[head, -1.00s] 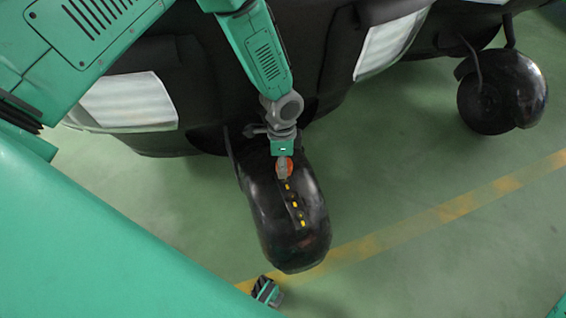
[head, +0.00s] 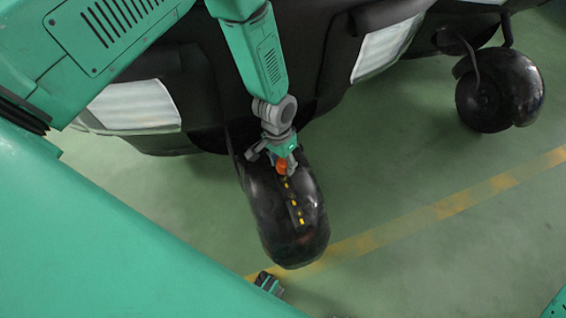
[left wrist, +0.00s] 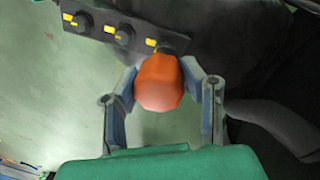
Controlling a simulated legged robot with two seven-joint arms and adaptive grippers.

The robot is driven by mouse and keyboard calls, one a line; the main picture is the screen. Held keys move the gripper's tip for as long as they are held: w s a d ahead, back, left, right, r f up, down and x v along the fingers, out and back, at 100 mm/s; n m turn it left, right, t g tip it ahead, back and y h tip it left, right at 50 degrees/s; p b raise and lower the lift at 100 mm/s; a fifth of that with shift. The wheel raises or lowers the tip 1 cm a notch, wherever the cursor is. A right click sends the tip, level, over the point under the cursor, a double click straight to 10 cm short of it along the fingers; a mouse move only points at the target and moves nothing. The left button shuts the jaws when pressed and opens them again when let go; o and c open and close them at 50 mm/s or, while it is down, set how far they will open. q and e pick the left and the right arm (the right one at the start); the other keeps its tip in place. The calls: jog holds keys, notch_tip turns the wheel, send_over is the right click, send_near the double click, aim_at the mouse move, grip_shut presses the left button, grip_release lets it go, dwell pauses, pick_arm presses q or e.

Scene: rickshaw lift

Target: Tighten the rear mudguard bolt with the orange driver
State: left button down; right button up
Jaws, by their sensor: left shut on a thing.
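The orange driver (head: 282,166) is in my left gripper (head: 281,158), over the upper end of a dark strip (head: 298,213) on the black mudguard (head: 268,220). The strip carries several dark round bolts with yellow marks. In the left wrist view, both fingers of the left gripper (left wrist: 158,92) are shut on the driver's faceted orange handle (left wrist: 160,80). The handle overlaps the right end of the strip (left wrist: 96,12), beside a yellow mark. The driver's tip is hidden behind the handle, so I cannot tell whether it touches a bolt. I do not make out my right gripper.
The dark vehicle body (head: 300,60) with pale panels rises behind the mudguard. Another black wheel (head: 498,90) stands at the upper right. Green floor with a faded yellow line (head: 440,212) is open to the right. A small dark-and-grey piece (head: 268,283) shows at the bottom.

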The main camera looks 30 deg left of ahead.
pick_arm(q)
jog(key=shift+r+p, duration=2.6)
jog(key=shift+r, duration=0.75)
